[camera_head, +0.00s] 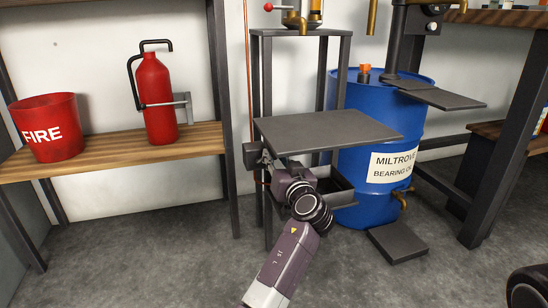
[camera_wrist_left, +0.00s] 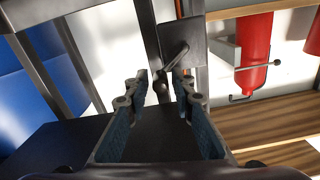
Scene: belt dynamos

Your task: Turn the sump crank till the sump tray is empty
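The sump crank (camera_wrist_left: 173,57) is a thin dark lever on a dark box (camera_wrist_left: 182,38) in the left wrist view. In the head view the box (camera_head: 253,156) sits at the stand's left side, under a grey plate. My left gripper (camera_wrist_left: 162,80) is open, its fingertips on either side of the crank's knob end (camera_wrist_left: 160,87); I cannot tell whether they touch it. In the head view my left gripper (camera_head: 267,160) is small and partly hidden below the plate. A dark tray (camera_head: 341,193), seemingly the sump tray, is partly behind my wrist; its contents cannot be made out. My right gripper is not in view.
The grey plate (camera_head: 325,130) overhangs my left wrist. A blue oil drum (camera_head: 350,205) with a brass tap stands to the right. A shelf (camera_head: 90,155) with a red bucket (camera_head: 48,127) and red extinguisher (camera_head: 157,95) is left. The floor in front is mostly clear.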

